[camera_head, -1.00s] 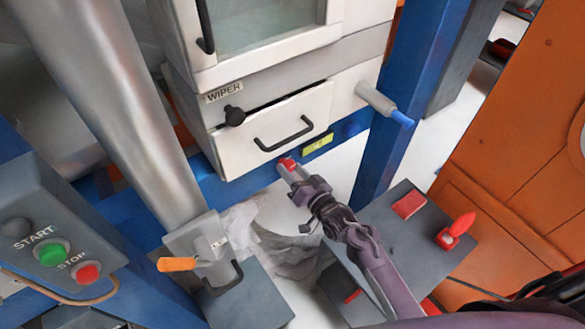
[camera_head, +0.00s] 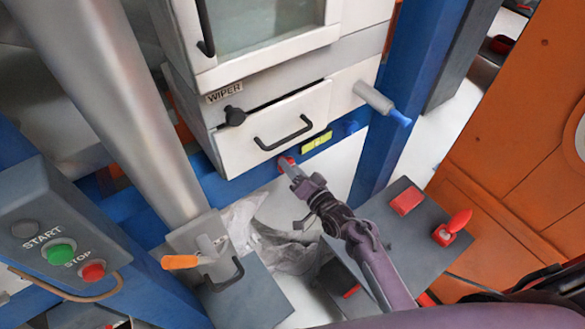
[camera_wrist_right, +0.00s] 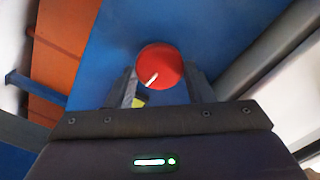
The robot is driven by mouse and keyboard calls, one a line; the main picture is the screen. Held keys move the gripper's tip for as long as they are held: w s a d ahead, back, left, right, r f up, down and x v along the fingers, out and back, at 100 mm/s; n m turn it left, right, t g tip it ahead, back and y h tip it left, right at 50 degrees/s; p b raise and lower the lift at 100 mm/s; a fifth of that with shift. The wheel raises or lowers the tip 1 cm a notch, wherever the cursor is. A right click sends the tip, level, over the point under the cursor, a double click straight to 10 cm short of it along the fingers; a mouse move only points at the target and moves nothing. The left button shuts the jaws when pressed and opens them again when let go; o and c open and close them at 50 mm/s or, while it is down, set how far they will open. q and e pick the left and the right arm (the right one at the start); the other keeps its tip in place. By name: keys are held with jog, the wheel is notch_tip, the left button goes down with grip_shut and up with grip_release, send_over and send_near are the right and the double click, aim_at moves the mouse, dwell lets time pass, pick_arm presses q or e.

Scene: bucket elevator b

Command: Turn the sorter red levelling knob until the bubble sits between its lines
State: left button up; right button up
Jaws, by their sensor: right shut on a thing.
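The red levelling knob (camera_head: 285,163) sits on the blue frame below the white drawer. In the right wrist view the knob (camera_wrist_right: 160,67) is round, with a white mark pointing to its lower left. My right gripper (camera_head: 291,170) is shut on the knob, with one finger on each side of it (camera_wrist_right: 160,85). The yellow-green bubble level (camera_head: 316,142) is on the blue beam just right of the knob; its bubble is too small to read against the lines. In the wrist view the level is mostly hidden behind my gripper. My left gripper is not in view.
The drawer (camera_head: 275,130) with a black handle and the WIPER knob (camera_head: 234,116) are above. A grey rod with a blue tip (camera_head: 382,103) sticks out at right. A START/STOP box (camera_head: 60,235) and an orange-handled lever (camera_head: 180,262) stand at left.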

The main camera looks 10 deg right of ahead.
jog(key=o, duration=1)
jog(key=shift+c, duration=0.2)
jog(key=shift+s, duration=0.1)
jog(key=v, duration=0.7)
jog(key=shift+s+d+b, duration=0.15)
jog(key=shift+s+b, duration=0.15)
jog(key=shift+b, duration=0.15)
jog(key=shift+f, duration=0.1)
